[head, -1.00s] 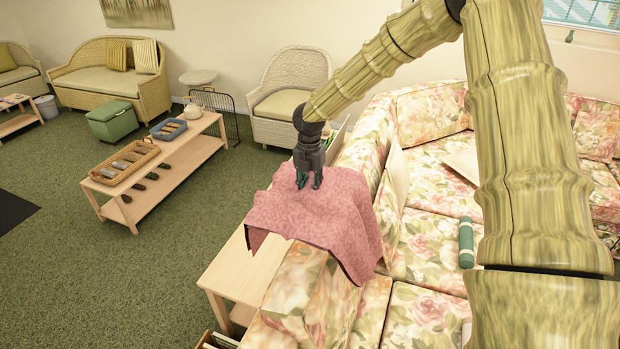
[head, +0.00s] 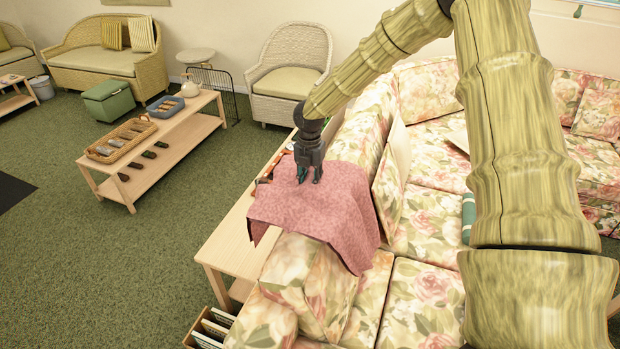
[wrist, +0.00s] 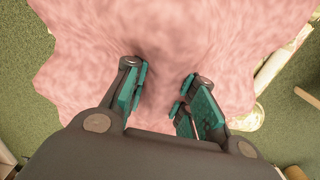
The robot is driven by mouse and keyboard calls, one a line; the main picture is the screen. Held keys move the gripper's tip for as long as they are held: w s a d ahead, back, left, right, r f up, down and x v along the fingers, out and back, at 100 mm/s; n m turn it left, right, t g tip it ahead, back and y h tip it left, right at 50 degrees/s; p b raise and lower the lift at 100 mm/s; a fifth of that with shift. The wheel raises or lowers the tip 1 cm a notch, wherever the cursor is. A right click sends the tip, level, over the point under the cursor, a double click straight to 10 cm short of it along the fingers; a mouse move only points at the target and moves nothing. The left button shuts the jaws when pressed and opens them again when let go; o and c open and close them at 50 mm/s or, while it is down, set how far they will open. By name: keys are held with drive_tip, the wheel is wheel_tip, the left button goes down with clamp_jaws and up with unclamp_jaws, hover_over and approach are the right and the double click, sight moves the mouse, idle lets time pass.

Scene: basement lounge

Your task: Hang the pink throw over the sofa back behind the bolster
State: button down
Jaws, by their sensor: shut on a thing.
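The pink throw (head: 325,213) is spread across the top of the floral sofa back (head: 281,296), in the head view's middle. Its left edge overhangs the wooden table behind the sofa; its right corner hangs down on the seat side. My gripper (head: 309,177) points down at the throw's upper part and is shut on it. In the wrist view the pink cloth (wrist: 165,35) fills the space in front of and between the teal fingertips (wrist: 160,92). A green roll (head: 468,216), perhaps the bolster, lies on the seat, partly hidden by my arm.
The wooden table (head: 228,240) runs along behind the sofa, with small things partly hidden by the throw. A cream cushion (head: 398,160) leans on the sofa back. A crate (head: 211,328) stands at the near end. A low bench (head: 160,165) stands left, with open carpet around.

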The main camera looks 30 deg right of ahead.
drive_tip(key=shift+f+b, duration=4.2)
drive_tip(key=shift+f, duration=1.75)
drive_tip(key=c, duration=1.1)
unclamp_jaws()
drive_tip(key=shift+r, duration=0.1)
wheel_tip(320, 180, up, 12)
drive_tip(key=shift+f, duration=0.1)
